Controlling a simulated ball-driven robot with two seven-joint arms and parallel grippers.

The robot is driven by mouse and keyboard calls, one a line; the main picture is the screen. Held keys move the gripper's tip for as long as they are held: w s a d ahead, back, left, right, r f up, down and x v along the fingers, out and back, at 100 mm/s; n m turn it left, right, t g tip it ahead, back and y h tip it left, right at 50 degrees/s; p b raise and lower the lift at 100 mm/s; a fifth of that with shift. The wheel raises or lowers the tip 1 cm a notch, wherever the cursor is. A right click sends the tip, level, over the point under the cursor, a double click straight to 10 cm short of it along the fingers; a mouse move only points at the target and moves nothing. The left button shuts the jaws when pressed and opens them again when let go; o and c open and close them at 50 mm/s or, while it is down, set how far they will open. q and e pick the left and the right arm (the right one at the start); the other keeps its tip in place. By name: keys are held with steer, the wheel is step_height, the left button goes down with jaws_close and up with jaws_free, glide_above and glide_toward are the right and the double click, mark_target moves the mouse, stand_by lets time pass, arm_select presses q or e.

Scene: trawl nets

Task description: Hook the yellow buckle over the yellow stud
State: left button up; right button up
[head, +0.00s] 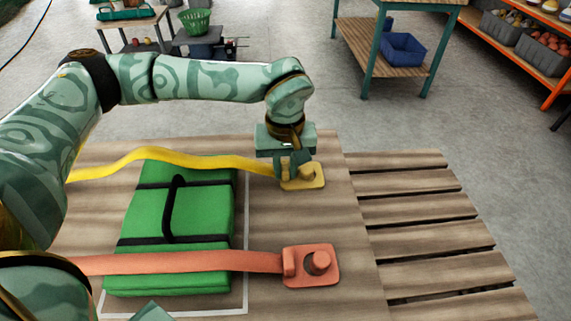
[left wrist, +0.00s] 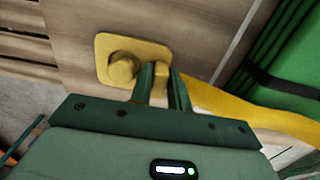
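A yellow strap (head: 160,156) runs across the green bundle (head: 197,205) to the yellow buckle (left wrist: 162,83) at its end. My left gripper (head: 288,170) points down over the board and is shut on the buckle, with one finger on each side of it in the left wrist view (left wrist: 161,88). The yellow stud (left wrist: 123,68) stands on its square yellow plate (head: 317,183), right beside the fingers. The fingers hide part of the buckle, and I cannot tell whether it touches or goes around the stud.
A red strap (head: 190,263) crosses the bundle nearer to me and ends at a red plate with a red stud (head: 319,261). Slatted wood (head: 430,225) lies clear on the right. A table with a blue bin (head: 403,50) stands farther back.

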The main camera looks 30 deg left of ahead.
arm_select(q)
steer(key=o, duration=0.4)
step_height(320, 180, up, 16)
steer(key=p, duration=0.6)
steer(key=shift+r+p, duration=0.15)
steer(key=shift+p, duration=0.15)
arm_select(e)
steer(key=w+r, duration=0.3)
steer(key=r, duration=0.2)
steer(key=shift+r+t, duration=0.35)
steer(key=shift+t, duration=0.05)
